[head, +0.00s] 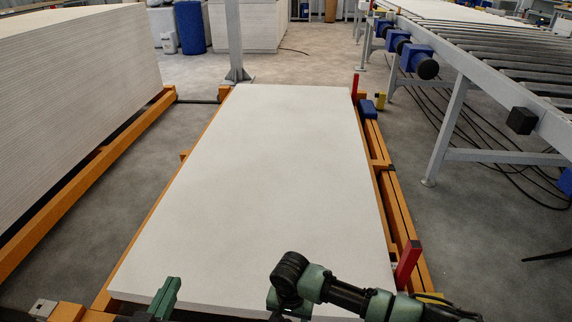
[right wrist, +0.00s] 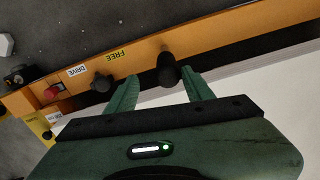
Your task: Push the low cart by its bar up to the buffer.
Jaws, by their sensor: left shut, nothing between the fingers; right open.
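The low cart shows in the head view as an orange frame (head: 396,207) under a large pale board (head: 260,190). My left gripper (head: 166,297) is shut and empty at the board's near left corner. In the right wrist view my right gripper (right wrist: 160,76) is open, its green fingers on either side of a black knob (right wrist: 168,72) on an orange beam (right wrist: 215,52). I cannot tell if they touch it. A second black knob (right wrist: 102,83) sits beside the FREE and DRIVE labels. I cannot make out the push bar or the buffer for sure.
A grey post (head: 235,50) stands at the board's far end. A tall board stack (head: 70,95) on orange rails is at left. A roller conveyor (head: 500,75) with blue motors runs at right, with loose cables (head: 480,135) below. Grey floor is open between cart and conveyor.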

